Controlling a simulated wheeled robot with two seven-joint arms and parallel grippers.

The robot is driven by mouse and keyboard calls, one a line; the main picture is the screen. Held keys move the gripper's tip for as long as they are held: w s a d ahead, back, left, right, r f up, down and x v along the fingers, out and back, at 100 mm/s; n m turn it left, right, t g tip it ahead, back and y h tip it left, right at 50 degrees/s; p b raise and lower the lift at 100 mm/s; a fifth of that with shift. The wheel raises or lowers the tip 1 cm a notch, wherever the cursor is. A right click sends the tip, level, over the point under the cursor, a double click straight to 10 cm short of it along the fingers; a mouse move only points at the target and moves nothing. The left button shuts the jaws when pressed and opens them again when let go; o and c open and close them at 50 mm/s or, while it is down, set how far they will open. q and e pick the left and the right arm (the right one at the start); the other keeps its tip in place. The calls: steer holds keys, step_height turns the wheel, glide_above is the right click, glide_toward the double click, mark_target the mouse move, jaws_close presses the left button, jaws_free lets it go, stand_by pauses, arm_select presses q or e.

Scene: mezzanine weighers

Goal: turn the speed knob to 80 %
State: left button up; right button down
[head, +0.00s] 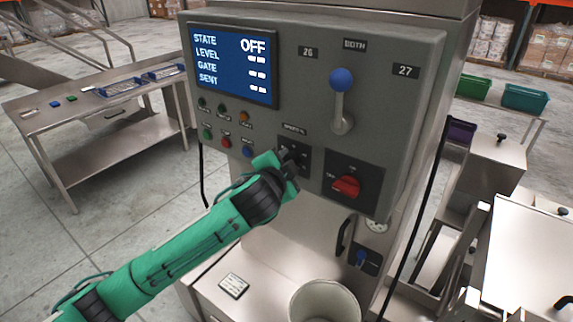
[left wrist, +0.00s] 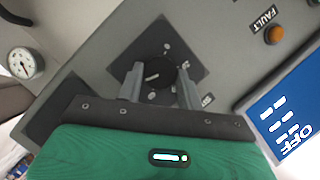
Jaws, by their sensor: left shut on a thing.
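The speed knob (left wrist: 165,69) is round and black, on a dark square plate (left wrist: 200,64) with small pale marks around it. A short pale pointer line shows on its face; the value it points to is too small to read. My left gripper (left wrist: 160,80) is shut on the knob, one finger on each side. In the head view my left gripper (head: 289,160) reaches the knob's plate (head: 300,147) below the screen and covers most of the knob. My right gripper is in neither view.
The screen (head: 234,62) reads STATE OFF. Several small coloured buttons and lamps (head: 226,142) sit left of the knob. A red rotary switch (head: 345,186) is close at right, with a blue-ball lever (head: 341,80) above. A pale bucket (head: 324,302) stands below.

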arm_select(q)
steer(key=shift+f+m+t, duration=0.15)
steer(key=shift+m+t, duration=0.25)
steer(key=shift+m, duration=0.2)
steer(key=o, duration=1)
steer(key=shift+s, duration=0.1)
steer(key=shift+b+v, duration=2.4)
steer(key=shift+v, duration=4.45)
steer(key=shift+d, duration=0.1)
